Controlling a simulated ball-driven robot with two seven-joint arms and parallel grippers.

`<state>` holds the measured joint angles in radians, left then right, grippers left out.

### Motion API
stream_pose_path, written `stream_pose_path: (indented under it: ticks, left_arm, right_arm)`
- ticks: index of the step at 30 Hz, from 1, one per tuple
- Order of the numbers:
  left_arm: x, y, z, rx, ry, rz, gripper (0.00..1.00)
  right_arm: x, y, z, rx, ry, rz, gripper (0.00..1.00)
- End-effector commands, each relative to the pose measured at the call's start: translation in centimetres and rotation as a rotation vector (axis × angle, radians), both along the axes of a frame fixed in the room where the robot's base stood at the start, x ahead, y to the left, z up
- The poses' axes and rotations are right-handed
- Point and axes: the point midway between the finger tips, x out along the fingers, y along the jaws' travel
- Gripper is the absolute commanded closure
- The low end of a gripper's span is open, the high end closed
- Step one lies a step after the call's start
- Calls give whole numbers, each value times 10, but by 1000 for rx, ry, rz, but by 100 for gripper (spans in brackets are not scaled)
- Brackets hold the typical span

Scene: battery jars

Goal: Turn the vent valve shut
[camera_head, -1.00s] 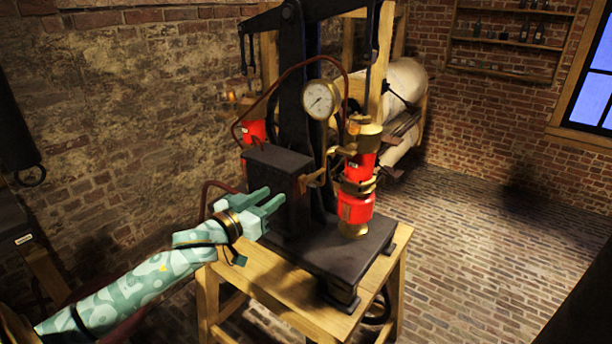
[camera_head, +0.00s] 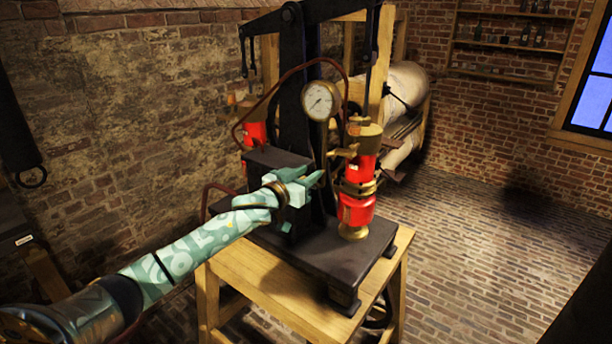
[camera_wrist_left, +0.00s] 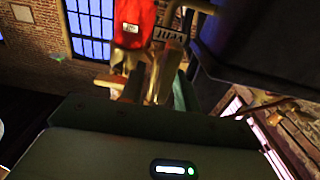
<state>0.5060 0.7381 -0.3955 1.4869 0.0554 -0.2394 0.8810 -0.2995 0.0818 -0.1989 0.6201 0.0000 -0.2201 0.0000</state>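My left gripper (camera_head: 312,180) reaches in beside the dark box on the press stand, at the brass fittings left of the red jar. Its teal fingers look apart; whether they touch the brass is hard to tell. In the left wrist view a brass fitting (camera_wrist_left: 166,72) lies just ahead of the fingers, with a teal finger (camera_wrist_left: 184,95) to its right. I take this brass fitting for the vent valve; its handle is largely hidden by the gripper in the head view. The red and brass jar (camera_head: 356,208) stands upright on the black base. My right gripper is out of view.
A pressure gauge (camera_head: 320,101) sits above on the black press frame, with a dark red hose arching over it. The black base plate (camera_head: 340,262) rests on a wooden table (camera_head: 265,292). A second red jar (camera_head: 255,133) is behind. Brick floor at right is clear.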

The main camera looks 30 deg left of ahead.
Motion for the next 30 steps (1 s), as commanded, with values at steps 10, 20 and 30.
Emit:
stream_pose_path:
  ticks: [10,20,30]
  left_arm:
    - [0,0,0,1,0,0,100]
    - [-1,-2,1,77,-5,1,100]
    - [-1,-8,1,342,-27,2,100]
  right_arm:
    - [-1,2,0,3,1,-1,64]
    - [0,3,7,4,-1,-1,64]
    - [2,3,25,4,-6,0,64]
